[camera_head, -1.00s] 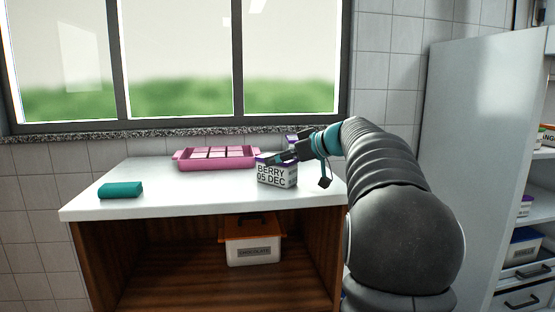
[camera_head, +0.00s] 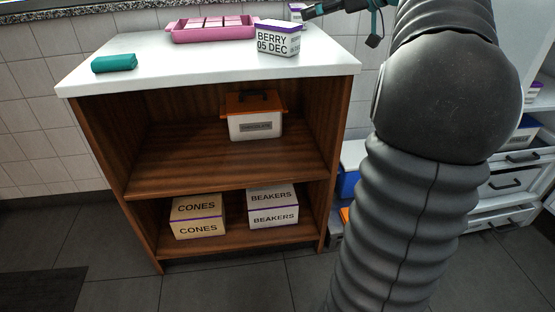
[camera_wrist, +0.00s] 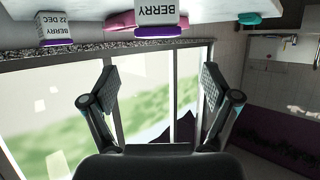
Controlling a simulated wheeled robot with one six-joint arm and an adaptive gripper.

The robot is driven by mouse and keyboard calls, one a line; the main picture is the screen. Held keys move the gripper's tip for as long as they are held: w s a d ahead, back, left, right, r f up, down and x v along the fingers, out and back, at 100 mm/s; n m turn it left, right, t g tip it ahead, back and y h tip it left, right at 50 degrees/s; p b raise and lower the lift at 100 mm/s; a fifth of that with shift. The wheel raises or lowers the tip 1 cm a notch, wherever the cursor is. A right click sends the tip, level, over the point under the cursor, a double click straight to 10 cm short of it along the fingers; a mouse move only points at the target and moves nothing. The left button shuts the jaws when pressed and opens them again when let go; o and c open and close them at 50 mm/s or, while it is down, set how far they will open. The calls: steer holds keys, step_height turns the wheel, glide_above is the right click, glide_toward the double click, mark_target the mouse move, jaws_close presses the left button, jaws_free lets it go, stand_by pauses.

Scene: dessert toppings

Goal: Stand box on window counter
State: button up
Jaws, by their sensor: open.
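The white box marked BERRY 05 DEC (camera_head: 278,40), with a purple band, stands upright on the white window counter (camera_head: 215,66), near its right front part. It also shows in the wrist view (camera_wrist: 157,14), upside down at the top. My gripper (camera_head: 306,13) is up and to the right of this box in the head view, apart from it. In the wrist view my gripper (camera_wrist: 159,76) is open, with nothing between its fingers. A second box marked BERRY 12 DEC (camera_wrist: 55,27) is at the upper left there; part of it shows behind in the head view (camera_head: 296,11).
A pink tray (camera_head: 213,35) and a teal case (camera_head: 114,63) are on the counter, with bare space between. A chocolate tub (camera_head: 254,124), a cones box (camera_head: 198,216) and a beakers box (camera_head: 273,207) are on shelves below. The window (camera_wrist: 60,110) is behind.

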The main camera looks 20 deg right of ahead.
steer(key=s+a+f+m+g+h, duration=0.1)
steer(key=s+a+f+g, duration=0.1)
steer(key=s+a+f, duration=0.35)
steer(key=s+a+f+m+g+h, duration=0.1)
steer(key=s+a+f+m, duration=0.15)
steer(key=a, duration=0.55)
steer(key=s+a+f+g, duration=0.2)
steer(key=s+a+f, duration=0.2)
steer(key=a+f, duration=0.15)
steer(key=s+a+f+m+h, duration=0.1)
steer(key=s+a+f+h, duration=0.1)
steer(key=s+f, duration=0.5)
steer(key=s+a+f+m+g+h, duration=0.1)
steer(key=s+a+f+h, duration=0.1)
steer(key=s+f, duration=0.5)
steer(key=shift+s+a+f, duration=0.35)
steer(key=shift+s+a, duration=0.4)
steer(key=shift+s, duration=0.25)
